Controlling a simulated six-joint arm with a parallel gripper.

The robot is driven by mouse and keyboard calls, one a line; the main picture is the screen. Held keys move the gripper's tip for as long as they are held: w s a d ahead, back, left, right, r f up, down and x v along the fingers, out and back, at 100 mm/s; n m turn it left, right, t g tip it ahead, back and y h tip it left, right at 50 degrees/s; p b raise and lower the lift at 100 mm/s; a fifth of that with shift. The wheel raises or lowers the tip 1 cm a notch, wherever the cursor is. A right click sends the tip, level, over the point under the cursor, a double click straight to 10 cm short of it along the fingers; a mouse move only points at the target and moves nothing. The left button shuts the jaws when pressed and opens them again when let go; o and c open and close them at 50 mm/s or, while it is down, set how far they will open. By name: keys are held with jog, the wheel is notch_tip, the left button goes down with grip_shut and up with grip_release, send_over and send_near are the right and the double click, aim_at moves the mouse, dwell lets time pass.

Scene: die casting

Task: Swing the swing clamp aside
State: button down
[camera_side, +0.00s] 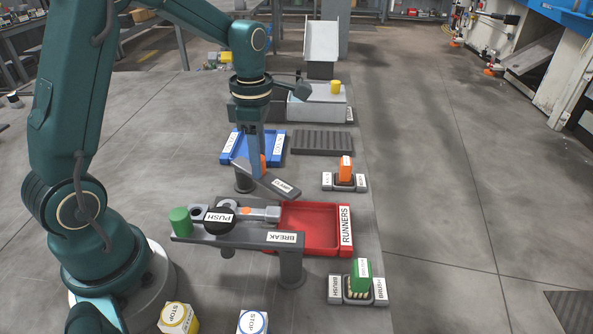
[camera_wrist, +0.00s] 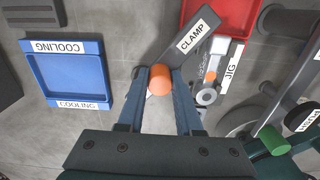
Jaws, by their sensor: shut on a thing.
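The swing clamp is a grey bar (camera_side: 275,183) with a CLAMP label and an orange knob (camera_wrist: 160,81). In the side view it sits on a short post behind the jig. My gripper (camera_wrist: 160,82) points down with its two fingers shut on the knob, one on each side. In the wrist view the bar (camera_wrist: 180,48) slants up and right from the knob. It runs close beside the JIG-labelled fixture (camera_wrist: 233,67), which holds a grey part with an orange spot (camera_side: 248,211). The bar does not appear to cover that part. The fingertips are partly hidden in the side view.
A red RUNNERS tray (camera_side: 312,253) stands right of the jig. A BREAK lever (camera_side: 250,237), black PUSH knob (camera_side: 219,221) and green cylinder (camera_side: 180,222) are in front. A blue COOLING tray (camera_wrist: 67,76) lies left in the wrist view.

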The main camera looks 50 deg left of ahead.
jog(key=n, duration=0.1)
jog(key=w+n, duration=0.1)
jog(key=n, duration=0.1)
jog(key=shift+w+a+n, duration=0.25)
jog(key=shift+w+n, duration=0.05)
jog(key=shift+n, duration=0.1)
jog(key=shift+w+a+n, duration=0.25)
jog(key=shift+w+n, duration=0.05)
jog(key=shift+n, duration=0.55)
jog(key=shift+w+a+n, duration=0.25)
jog(key=shift+w+n, duration=0.05)
jog(key=shift+n, duration=0.55)
jog(key=c, duration=0.6)
grip_release()
notch_tip(320, 180, up, 5)
jog(key=shift+r, duration=0.1)
